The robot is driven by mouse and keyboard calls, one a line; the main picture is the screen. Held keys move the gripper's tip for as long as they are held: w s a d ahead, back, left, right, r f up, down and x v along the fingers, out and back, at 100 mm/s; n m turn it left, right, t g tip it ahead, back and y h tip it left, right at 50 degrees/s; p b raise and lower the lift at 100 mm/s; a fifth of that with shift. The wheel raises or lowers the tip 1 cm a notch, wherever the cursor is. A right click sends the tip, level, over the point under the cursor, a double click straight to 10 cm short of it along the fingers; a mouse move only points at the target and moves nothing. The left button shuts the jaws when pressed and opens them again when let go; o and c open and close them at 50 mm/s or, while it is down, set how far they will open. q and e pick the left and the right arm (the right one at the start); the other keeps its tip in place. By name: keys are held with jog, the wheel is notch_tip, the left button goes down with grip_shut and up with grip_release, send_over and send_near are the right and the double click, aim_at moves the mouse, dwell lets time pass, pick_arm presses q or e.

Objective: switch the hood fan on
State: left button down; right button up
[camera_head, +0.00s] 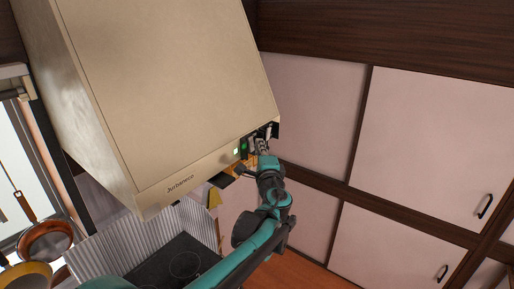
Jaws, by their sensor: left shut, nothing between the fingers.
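The beige range hood (165,75) fills the upper left of the head view, tilted in the picture. Its lower front edge carries the name "Jurbaneco". A small control strip sits at that edge's right end, with a pale square (236,152) and a green-lit button (244,146). My left gripper (262,145) is at the strip's right end, close against the hood's corner, shut and empty. Its fingers partly cover the controls there, and I cannot tell whether they touch. My right gripper is out of view.
A dark cooktop (178,262) lies below the hood, with a corrugated metal panel (140,243) beside it. Pans (45,241) hang at the lower left near a window. Pale cabinet doors (425,150) line the right. The space right of my arm is open.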

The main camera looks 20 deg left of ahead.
pick_arm(q)
jog(key=s+d+r+b, duration=0.2)
jog(key=s+d, duration=0.5)
jog(key=s, duration=0.3)
jog(key=s+a+f+n+g+h+b, duration=0.15)
jog(key=s+a+f+n+b, duration=0.35)
jog(key=f, duration=0.6)
jog(key=s+a+f+n+g+b, duration=0.1)
jog(key=s+a+f+g+b, duration=0.2)
jog(key=f+b, duration=0.65)
jog(key=s+a+f+n+g+b, duration=0.2)
jog(key=s+f+b, duration=0.25)
jog(key=f, duration=0.95)
jog(key=s+d+f+n+g+h+b, duration=0.1)
jog(key=s+f+b, duration=0.3)
jog(key=f, duration=0.5)
jog(key=s+d+f+n+g+h+b, duration=0.1)
jog(key=s+d+f+n+h+b, duration=0.2)
jog(key=f, duration=0.6)
jog(key=s+d+f+n+g+h+b, duration=0.2)
jog(key=s+d+f+b, duration=0.1)
jog(key=s+f+b, duration=0.3)
notch_tip(320, 180, down, 4)
jog(key=shift+s+d+r+h+b, duration=0.1)
jog(key=shift+s+d+h+b, duration=0.2)
jog(key=shift+b, duration=0.7)
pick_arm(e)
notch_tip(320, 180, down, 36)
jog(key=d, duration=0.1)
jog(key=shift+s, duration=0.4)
